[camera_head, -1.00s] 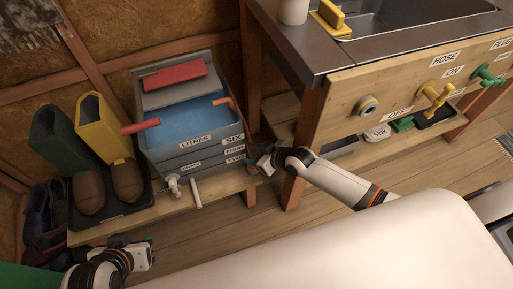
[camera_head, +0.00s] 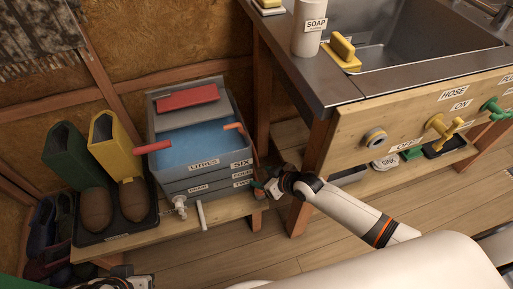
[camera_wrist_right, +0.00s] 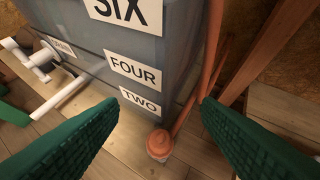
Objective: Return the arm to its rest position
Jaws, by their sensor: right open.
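My right arm's white forearm reaches in from the right in the head view. Its gripper (camera_head: 268,188) is beside the lower right corner of the blue-grey water tank (camera_head: 200,150). In the right wrist view the two green fingers (camera_wrist_right: 160,130) stand wide apart. An orange hose end (camera_wrist_right: 160,145) shows in the gap between them, near the floor, and nothing is gripped. My left gripper (camera_head: 125,282) shows only partly at the bottom edge of the head view, and its jaws cannot be made out.
The tank stands on a low wooden bench (camera_head: 225,211), with boots (camera_head: 118,160) in a black tray to its left. A sink counter's wooden leg (camera_head: 308,180) stands close right of my right gripper. An orange hose (camera_wrist_right: 211,55) runs beside the tank. Open floor lies in front.

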